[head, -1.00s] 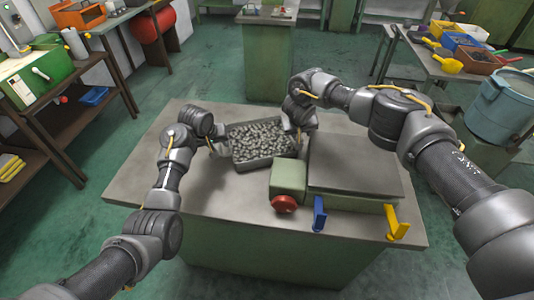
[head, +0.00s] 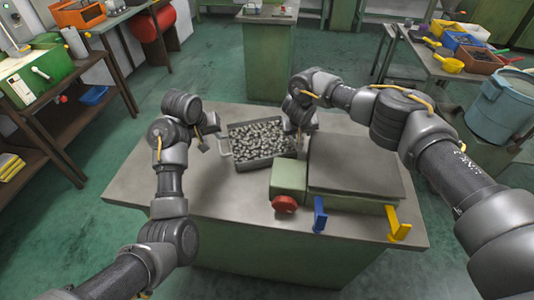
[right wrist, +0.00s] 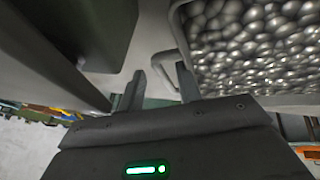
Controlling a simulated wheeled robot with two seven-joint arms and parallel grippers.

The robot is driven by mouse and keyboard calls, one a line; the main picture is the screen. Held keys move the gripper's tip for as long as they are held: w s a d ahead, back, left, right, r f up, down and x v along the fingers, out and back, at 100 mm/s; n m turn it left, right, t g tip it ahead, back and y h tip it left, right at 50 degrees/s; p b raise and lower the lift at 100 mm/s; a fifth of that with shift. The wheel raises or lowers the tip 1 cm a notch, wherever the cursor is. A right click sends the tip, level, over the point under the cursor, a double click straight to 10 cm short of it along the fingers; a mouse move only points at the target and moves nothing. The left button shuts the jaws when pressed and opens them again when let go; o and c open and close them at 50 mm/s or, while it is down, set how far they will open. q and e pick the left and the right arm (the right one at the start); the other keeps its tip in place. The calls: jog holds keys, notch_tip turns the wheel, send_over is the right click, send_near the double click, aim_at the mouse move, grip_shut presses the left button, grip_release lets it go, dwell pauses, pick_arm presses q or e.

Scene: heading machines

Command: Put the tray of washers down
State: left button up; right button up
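The dark grey tray (head: 258,165), filled with shiny washers (head: 262,137), rests on the worktable beside the green machine block. A light handle (head: 224,147) shows at its left end. My left gripper (head: 208,137) is open and empty, a little to the left of that handle and apart from it. My right gripper (head: 299,136) is at the tray's right end, partly hidden by its own arm. The right wrist view shows its two fingers spread (right wrist: 160,82), with the tray's other handle (right wrist: 163,62) just beyond the fingertips.
The worktable (head: 150,188) is bare at the left and front left. Right of the tray stand a green block with a red knob (head: 284,204), a flat grey plate (head: 352,165), and blue (head: 320,214) and yellow (head: 398,224) levers. A blue bucket (head: 500,105) stands farther right.

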jog(key=shift+s+a+f, duration=0.35)
jog(key=shift+s+f, duration=0.35)
jog(key=shift+f, duration=0.05)
pick_arm(q)
jog(key=shift+w+f, duration=0.25)
jog(key=shift+w, duration=0.1)
pick_arm(e)
notch_tip(320, 180, up, 8)
jog(key=s, duration=0.2)
jog(key=shift+a+r, duration=0.25)
jog(key=shift+a, duration=0.2)
jog(key=shift+r, duration=0.1)
jog(key=shift+w, duration=0.1)
